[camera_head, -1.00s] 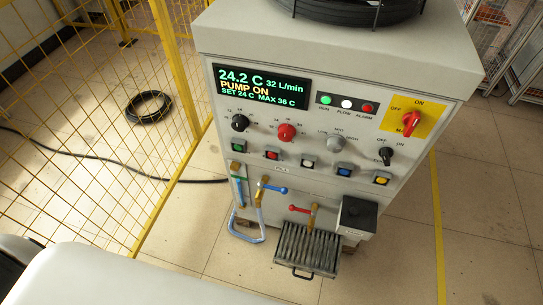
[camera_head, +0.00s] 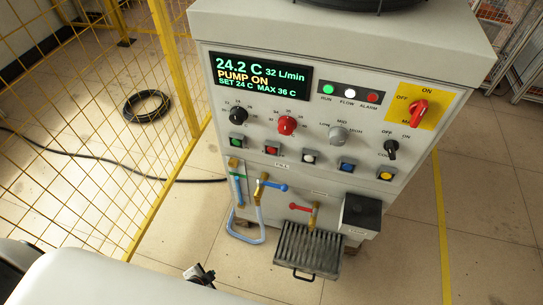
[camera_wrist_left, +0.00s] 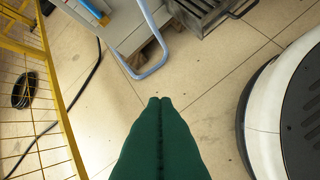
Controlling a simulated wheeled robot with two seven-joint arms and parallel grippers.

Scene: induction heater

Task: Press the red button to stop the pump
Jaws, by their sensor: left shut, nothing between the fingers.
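The red button (camera_head: 272,151) sits in a dark square mount on the lower button row of the machine's front panel, between the green button (camera_head: 238,142) and the white button (camera_head: 309,157). The display (camera_head: 260,76) reads 24.2 C, 32 L/min, PUMP ON. My left gripper (camera_wrist_left: 160,101) shows in the left wrist view as two green fingers pressed together, empty, above bare floor. It is low in front of the machine and apart from the panel. A small white and black part of my left arm shows at the bottom of the head view. My right gripper is not in view.
Blue (camera_head: 346,165) and yellow (camera_head: 385,173) buttons continue the row. Above are a red knob (camera_head: 287,125) and other knobs. Below, a blue-handled valve (camera_head: 272,186), light blue hose (camera_head: 246,238) and drain grate (camera_head: 307,250) stick out. A yellow fence (camera_head: 85,120) stands left.

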